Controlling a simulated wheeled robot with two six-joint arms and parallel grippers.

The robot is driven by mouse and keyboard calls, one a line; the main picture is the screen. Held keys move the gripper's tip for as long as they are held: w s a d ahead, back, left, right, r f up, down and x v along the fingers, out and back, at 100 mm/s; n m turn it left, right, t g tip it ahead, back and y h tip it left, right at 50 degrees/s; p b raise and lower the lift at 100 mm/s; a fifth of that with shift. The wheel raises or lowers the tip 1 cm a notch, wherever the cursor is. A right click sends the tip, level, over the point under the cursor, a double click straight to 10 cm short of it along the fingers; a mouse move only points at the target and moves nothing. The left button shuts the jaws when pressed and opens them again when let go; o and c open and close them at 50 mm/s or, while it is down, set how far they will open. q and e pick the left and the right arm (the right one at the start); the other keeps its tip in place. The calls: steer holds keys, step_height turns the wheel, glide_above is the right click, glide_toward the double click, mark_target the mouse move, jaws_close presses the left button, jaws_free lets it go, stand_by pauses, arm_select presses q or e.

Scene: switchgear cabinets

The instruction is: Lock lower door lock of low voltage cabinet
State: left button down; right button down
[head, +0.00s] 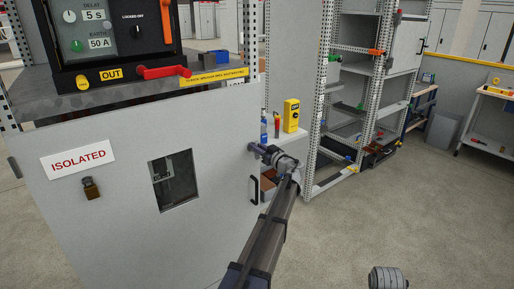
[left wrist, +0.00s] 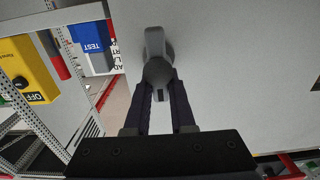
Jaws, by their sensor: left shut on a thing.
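The cabinet door (head: 110,215) is a light grey panel with a small window, and it looks closed or nearly so. The lock (left wrist: 157,42) is a grey rounded knob or handle on the door face in the left wrist view. My left gripper (left wrist: 160,85) is shut on this lock, with one dark finger on each side of it. In the head view my left gripper (head: 258,150) is at the upper right edge of the door and mostly hides the lock. The lock's turn angle is hard to tell.
A red lever (head: 164,72) sits above.

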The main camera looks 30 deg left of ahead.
arm_select(q)
steer(key=shift+m, duration=0.3)
steer(key=m, duration=0.3)
steer(key=shift+w+d+f+m, duration=0.1)
steer(key=shift+w+d+m, duration=0.05)
steer(key=shift+w+m, duration=0.25)
steer(key=shift+w+d+f+m+b, duration=0.1)
steer(key=shift+w+f+m+b, duration=0.2)
steer(key=shift+m, duration=1.95)
steer(key=shift+w+d+f+m+b, duration=0.1)
steer(key=shift+f+m+b, duration=0.25)
steer(key=shift+m, duration=1.85)
steer(key=shift+w+d+f+m+b, duration=0.15)
steer(key=shift+f+m+b, duration=0.15)
steer(key=shift+m, duration=1.95)
steer(key=shift+a, duration=0.1)
steer(key=c, duration=0.8)
jaws_free()
steer(key=shift+o, duration=0.2)
